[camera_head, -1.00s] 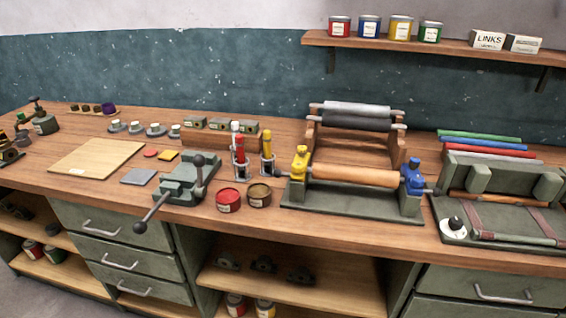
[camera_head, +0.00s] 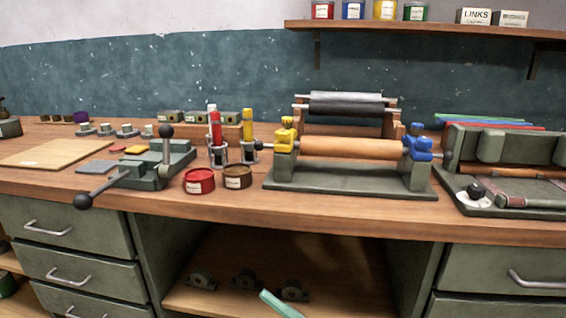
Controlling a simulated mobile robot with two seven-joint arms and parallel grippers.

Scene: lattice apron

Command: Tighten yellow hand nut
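The yellow hand nut (camera_head: 287,122) sits on top of a yellow bearing block at the left end of the roller stand. A wooden roller (camera_head: 350,148) runs from this block to the blue block and blue nut (camera_head: 416,128) at the right end. Whether the yellow nut is tight or loose cannot be told at this size. Neither of my grippers can be made out. A pale green bar (camera_head: 279,305) pokes in at the bottom edge; I cannot tell what it is.
Left of the stand are a red tin (camera_head: 199,181), a brown tin (camera_head: 237,177), red and yellow tubes in holders, and a vise (camera_head: 150,168) with a long lever. A green press (camera_head: 500,165) stands at the right. The bench front edge (camera_head: 330,218) is clear.

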